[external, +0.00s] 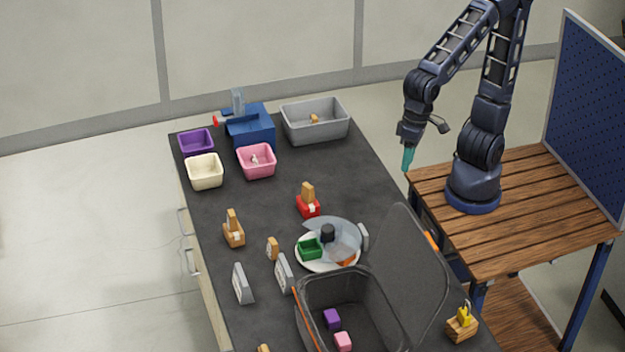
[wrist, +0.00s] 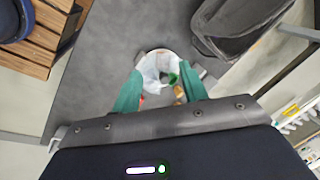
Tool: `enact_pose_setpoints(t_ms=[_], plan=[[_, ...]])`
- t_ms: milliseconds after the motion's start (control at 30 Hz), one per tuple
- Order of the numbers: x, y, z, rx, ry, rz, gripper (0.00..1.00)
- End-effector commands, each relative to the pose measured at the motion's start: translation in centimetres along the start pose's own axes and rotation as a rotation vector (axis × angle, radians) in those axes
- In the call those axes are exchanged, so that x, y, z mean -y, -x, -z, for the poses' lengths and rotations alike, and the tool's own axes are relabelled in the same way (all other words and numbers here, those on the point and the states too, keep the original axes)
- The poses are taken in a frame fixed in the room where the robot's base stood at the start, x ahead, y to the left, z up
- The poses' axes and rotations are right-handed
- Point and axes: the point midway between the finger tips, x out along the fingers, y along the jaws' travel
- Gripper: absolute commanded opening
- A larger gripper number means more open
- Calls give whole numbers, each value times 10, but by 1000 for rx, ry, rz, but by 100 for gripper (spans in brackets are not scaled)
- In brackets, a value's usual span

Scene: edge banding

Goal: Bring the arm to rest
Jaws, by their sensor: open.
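My gripper (external: 408,158) hangs from the raised arm beside the right edge of the dark worktop (external: 270,190), near the wooden bench that carries my arm's base. Its teal fingers point down and touch nothing. In the wrist view my gripper (wrist: 160,97) shows two teal fingers spread apart with nothing held between them. Below and beyond the fingers the wrist view shows a round white plate (wrist: 150,60) with a green item on it.
A dark open bin (external: 310,310) with a raised lid (external: 405,265) holds purple and pink blocks. A grey tray (external: 315,122) and pink (external: 257,160), cream (external: 205,171) and purple (external: 196,142) bins stand at the far end. The blue perforated panel (external: 590,110) stands behind the bench.

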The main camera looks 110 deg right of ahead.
Motion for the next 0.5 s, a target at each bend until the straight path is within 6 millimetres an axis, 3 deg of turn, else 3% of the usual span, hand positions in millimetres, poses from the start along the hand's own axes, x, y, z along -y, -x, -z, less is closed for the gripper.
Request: enact_pose_setpoints(t_ms=[200,500], plan=[[-64,32,23,-74,197,22,43],[-145,60,28,-185,480,-9,43]])
